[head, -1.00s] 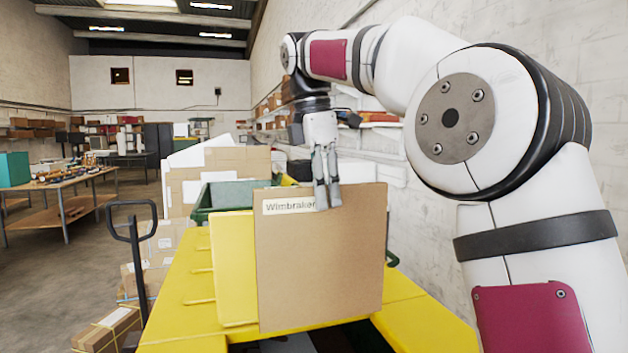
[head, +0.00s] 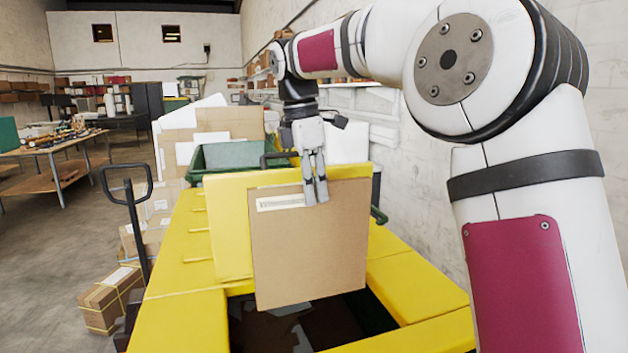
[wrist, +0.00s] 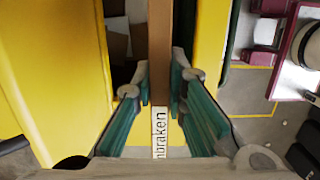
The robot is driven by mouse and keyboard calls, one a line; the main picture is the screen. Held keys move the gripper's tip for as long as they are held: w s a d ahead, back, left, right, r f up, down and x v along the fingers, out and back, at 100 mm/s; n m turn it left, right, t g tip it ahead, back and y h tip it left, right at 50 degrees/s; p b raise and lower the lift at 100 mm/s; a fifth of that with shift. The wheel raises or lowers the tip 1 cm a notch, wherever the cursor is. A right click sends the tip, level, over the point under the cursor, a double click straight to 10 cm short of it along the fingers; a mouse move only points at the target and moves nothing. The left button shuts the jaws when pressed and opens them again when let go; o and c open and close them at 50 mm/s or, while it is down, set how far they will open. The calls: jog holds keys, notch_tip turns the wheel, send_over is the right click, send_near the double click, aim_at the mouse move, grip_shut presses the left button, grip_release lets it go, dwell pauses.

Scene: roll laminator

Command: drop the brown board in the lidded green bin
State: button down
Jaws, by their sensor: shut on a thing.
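My gripper (head: 316,192) is shut on the top edge of the brown board (head: 308,245), right of the white label. The board hangs nearly upright. In the wrist view the board (wrist: 160,50) shows edge-on between the two fingers. The lidded bin has a yellow top (head: 185,310) with a dark opening (head: 255,330), where some scraps show. The board hangs in front of an upright yellow lid panel (head: 228,235), with its lower edge over the opening in the head view. I cannot tell whether that edge is below the rim. Most of the bin's body is hidden.
A green bin (head: 232,155) and stacked cardboard (head: 175,140) stand behind. A pallet-truck handle (head: 130,195) and a strapped carton (head: 108,300) are at left. A white wall (head: 560,60) runs along the right. The floor at left is partly free.

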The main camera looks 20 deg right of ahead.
jog(key=c, duration=1.5)
grip_release()
jog(key=shift+c, duration=0.2)
jog(key=r, duration=0.5)
jog(key=a+r, duration=0.1)
jog(key=r, duration=0.1)
jog(key=shift+r, duration=0.15)
jog(key=shift+a, duration=0.1)
